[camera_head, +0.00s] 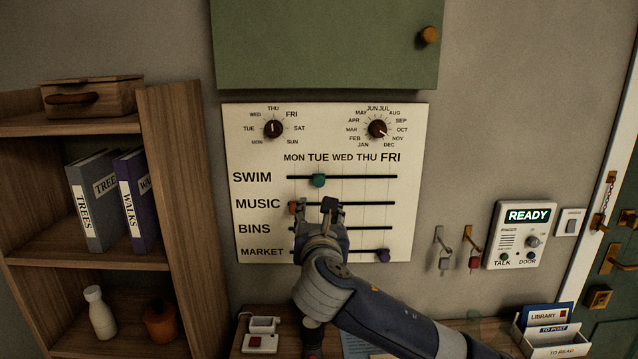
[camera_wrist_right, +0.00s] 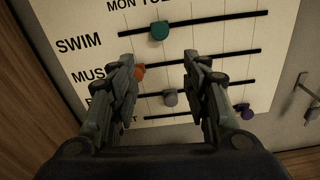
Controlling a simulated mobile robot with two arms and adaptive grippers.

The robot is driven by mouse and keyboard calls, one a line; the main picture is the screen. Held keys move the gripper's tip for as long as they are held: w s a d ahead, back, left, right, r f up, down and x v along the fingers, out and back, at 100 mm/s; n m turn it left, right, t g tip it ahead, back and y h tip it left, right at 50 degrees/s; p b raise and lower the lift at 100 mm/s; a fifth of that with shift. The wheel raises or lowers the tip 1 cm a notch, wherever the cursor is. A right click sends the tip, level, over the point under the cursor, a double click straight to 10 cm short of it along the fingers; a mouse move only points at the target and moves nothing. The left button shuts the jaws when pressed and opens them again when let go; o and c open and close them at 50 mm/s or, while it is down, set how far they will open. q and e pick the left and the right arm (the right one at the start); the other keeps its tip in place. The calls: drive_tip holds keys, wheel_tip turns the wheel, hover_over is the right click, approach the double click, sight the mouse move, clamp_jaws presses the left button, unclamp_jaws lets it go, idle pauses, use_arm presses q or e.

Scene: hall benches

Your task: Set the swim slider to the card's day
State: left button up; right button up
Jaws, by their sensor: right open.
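The white planner board (camera_head: 410,120) hangs on the wall with day columns MON to FRI and rows SWIM, MUSIC, BINS and MARKET. The teal swim slider knob (camera_head: 318,180) is under TUE; it also shows in the right wrist view (camera_wrist_right: 159,31). My right gripper (camera_head: 315,208) is open and empty in front of the MUSIC and BINS rows, below the swim knob. In the right wrist view its fingers (camera_wrist_right: 163,62) stand apart, with the teal knob beyond their tips. A blue sheet (camera_head: 357,346) lies low behind my arm; I cannot read a day on it.
Nearby knobs are the orange music knob (camera_wrist_right: 140,70), grey bins knob (camera_wrist_right: 170,98) and purple market knob (camera_head: 382,256). A green cabinet (camera_head: 320,45) hangs above. A wooden shelf (camera_head: 168,180) stands left; hooks and an intercom (camera_head: 517,235) are right.

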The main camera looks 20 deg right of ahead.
sight(319, 182)
drive_tip(key=shift+n+t, duration=0.3)
drive_tip(key=shift+n, duration=0.2)
drive_tip(key=w+d+r+p, duration=0.1)
drive_tip(key=w, duration=0.2)
drive_tip(key=w+d+p, duration=0.1)
drive_tip(key=w, duration=0.2)
drive_tip(key=w+d+r+p, duration=0.1)
drive_tip(key=w, duration=0.2)
drive_tip(key=shift+w+r, duration=0.1)
drive_tip(key=shift+r, duration=0.2)
drive_tip(key=shift+x, duration=0.8)
drive_tip(key=shift+f, duration=0.15)
